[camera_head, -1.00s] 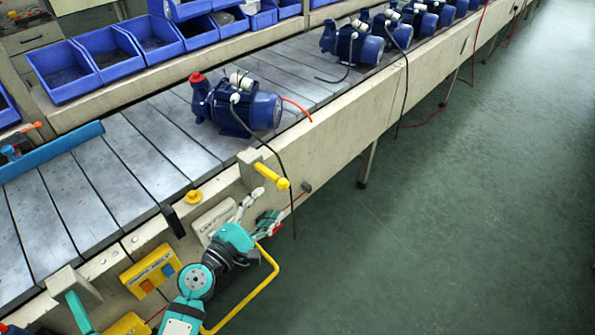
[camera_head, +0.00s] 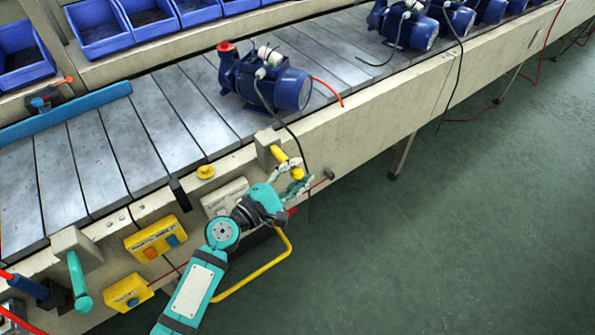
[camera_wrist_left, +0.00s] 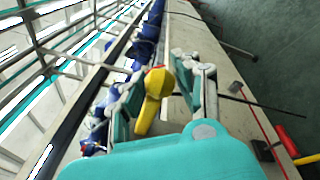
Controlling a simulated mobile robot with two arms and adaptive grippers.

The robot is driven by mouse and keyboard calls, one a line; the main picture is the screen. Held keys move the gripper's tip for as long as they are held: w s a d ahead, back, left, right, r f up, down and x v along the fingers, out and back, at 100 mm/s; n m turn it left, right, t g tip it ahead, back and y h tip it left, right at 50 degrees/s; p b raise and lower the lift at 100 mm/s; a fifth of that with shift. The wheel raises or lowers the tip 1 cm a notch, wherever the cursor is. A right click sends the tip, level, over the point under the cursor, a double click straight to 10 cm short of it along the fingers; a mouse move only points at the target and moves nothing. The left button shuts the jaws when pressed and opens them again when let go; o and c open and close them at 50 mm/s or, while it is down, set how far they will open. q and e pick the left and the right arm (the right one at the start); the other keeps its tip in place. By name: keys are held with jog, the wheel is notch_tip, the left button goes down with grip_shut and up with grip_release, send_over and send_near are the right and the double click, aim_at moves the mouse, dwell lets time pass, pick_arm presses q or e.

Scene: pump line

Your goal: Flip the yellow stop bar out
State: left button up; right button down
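The yellow stop bar (camera_head: 284,158) sticks out from a beige block (camera_head: 268,147) on the conveyor's front rail, slanting down to the right to a rounded end. My left gripper (camera_head: 293,181) is at that end, its fingers partly overlapping in the head view. In the left wrist view the yellow bar (camera_wrist_left: 153,95) lies between the two fingers of my left gripper (camera_wrist_left: 168,75). The fingers are open, with a clear gap to the right finger. I cannot tell whether the left finger touches the bar. My right gripper is not in view.
A blue pump (camera_head: 265,80) stands on the slatted conveyor behind the bar, with a black cable hanging past the block. A yellow button box (camera_head: 157,240) and a teal handle (camera_head: 78,283) sit on the front rail.

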pick_arm(q)
grip_shut()
jog(key=shift+s+d+f, duration=0.2)
jog(key=shift+s+d, duration=0.6)
jog(key=shift+s, duration=0.2)
grip_release()
jog(key=o, duration=0.6)
jog(key=shift+r, duration=0.1)
jog(key=shift+c, duration=0.2)
jog(key=shift+a, duration=0.1)
jog(key=v, duration=1.2)
